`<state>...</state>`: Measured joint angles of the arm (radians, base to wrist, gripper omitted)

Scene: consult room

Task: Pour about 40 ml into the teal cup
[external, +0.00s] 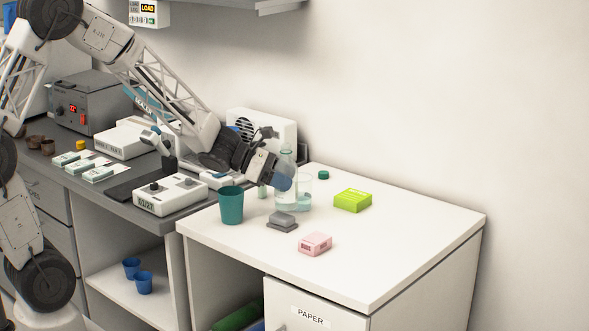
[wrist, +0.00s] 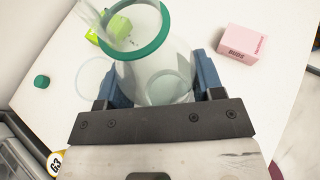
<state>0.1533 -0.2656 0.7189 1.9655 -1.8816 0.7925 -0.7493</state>
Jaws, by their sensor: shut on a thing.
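The teal cup (external: 231,206) stands upright on the white counter, left of my gripper; it does not show in the wrist view. My gripper (external: 283,183) is shut around a clear bottle (external: 287,156), which looks upright. In the wrist view the bottle (wrist: 152,68) has an open mouth with a teal ring and sits between the blue fingers of my gripper (wrist: 155,88). I cannot tell the liquid level inside, or whether the bottle's base touches the counter. A teal cap (external: 323,174) lies apart on the counter; it also shows in the wrist view (wrist: 41,81).
A clear glass (external: 304,188) stands close behind the bottle. A lime-green box (external: 352,200), a pink box (external: 315,243) and a grey block (external: 282,221) lie on the white counter (external: 400,240). A white device (external: 170,195) stands left of the cup. The counter's front right is clear.

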